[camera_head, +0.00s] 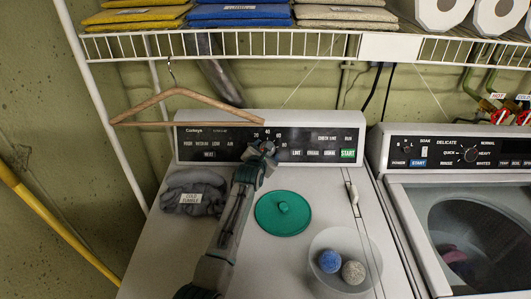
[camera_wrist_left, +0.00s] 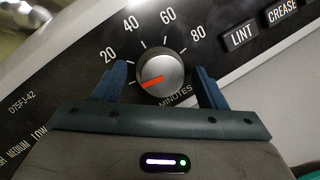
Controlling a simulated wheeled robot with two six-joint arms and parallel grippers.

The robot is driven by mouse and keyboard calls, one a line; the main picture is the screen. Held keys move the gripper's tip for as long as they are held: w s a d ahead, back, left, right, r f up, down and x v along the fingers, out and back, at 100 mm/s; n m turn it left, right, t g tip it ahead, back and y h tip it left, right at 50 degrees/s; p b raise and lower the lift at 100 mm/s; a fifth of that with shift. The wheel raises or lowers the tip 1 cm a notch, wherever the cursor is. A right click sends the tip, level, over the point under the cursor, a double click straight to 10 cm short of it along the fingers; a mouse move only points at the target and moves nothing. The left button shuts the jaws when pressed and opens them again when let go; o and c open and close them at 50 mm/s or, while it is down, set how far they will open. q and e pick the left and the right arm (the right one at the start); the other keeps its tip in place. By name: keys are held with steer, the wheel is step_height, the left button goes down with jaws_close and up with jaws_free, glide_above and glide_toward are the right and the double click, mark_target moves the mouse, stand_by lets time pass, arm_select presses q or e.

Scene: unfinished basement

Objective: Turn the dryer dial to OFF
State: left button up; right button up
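The dryer dial (camera_wrist_left: 160,72) is a round silver knob with a red pointer on the black control panel (camera_head: 215,139). Its pointer aims left and slightly down, below the 20 mark; 40, 60 and 80 run clockwise above. No OFF label can be made out. My left gripper (camera_head: 262,147) is at the dial and hides most of it in the head view. In the left wrist view, my left gripper's blue fingers (camera_wrist_left: 161,82) are open, one on each side of the dial, with small gaps visible. My right gripper is not in view.
On the dryer top lie a grey cloth (camera_head: 194,190), a green lid (camera_head: 283,213) and a dish (camera_head: 345,246) with two balls. A wooden hanger (camera_head: 172,95) hangs before the panel's upper left. A wire shelf (camera_head: 250,42) runs above; a washer (camera_head: 460,185) stands right.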

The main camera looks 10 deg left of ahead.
arm_select(q)
steer(key=shift+f, duration=0.15)
steer(key=shift+s, duration=0.45)
steer(key=b+v, duration=0.3)
steer(key=v, duration=0.7)
steer(key=shift+w, duration=0.15)
